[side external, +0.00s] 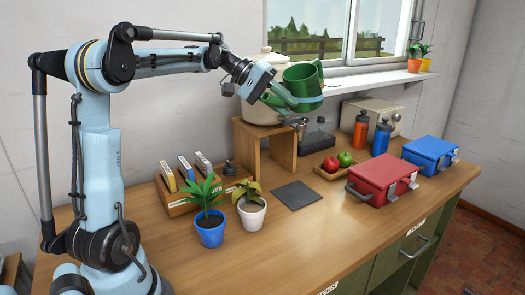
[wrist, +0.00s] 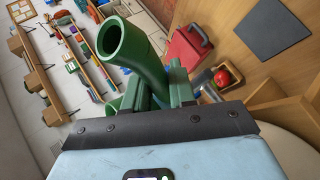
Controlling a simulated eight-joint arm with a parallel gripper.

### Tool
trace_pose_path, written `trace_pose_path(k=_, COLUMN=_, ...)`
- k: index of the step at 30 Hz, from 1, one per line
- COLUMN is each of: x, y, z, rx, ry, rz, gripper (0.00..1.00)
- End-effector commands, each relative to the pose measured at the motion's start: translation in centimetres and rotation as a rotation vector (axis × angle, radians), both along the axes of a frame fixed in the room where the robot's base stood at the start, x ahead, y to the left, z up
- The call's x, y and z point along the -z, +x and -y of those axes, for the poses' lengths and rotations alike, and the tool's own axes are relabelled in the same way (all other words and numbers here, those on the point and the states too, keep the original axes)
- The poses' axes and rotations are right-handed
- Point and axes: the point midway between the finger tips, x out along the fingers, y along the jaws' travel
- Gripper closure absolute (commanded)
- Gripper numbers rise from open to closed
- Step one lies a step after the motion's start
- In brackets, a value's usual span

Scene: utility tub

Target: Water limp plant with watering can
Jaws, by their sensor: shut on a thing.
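The green watering can (side external: 303,82) is in the air in front of the cream pot, above the wooden stand. It looks tilted. My gripper (side external: 274,96) is shut on it; the exact grip is hard to make out. In the wrist view, a green tube of the can with a round open end (wrist: 112,40) sticks out past my gripper (wrist: 165,95). The limp plant (side external: 248,193), with drooping yellowish leaves, stands in a white pot (side external: 252,216) on the bench, below and left of the can. An upright green plant in a blue pot (side external: 210,232) stands beside it.
The wooden stand (side external: 249,150) holds the cream pot (side external: 263,110). A dark square mat (side external: 297,195) lies right of the plants. A wooden rack (side external: 178,207) stands behind them. A fruit tray (side external: 327,174), bottles and a red box (side external: 377,180) are farther right. The front bench is clear.

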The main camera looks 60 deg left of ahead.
Motion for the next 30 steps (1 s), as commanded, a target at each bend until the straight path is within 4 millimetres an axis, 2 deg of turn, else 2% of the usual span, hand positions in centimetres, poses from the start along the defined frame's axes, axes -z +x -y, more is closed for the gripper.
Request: trace_pose_path(k=30, x=0.08, y=-0.38, z=0.21, rx=-0.001, ry=0.014, rz=0.062, gripper=1.0)
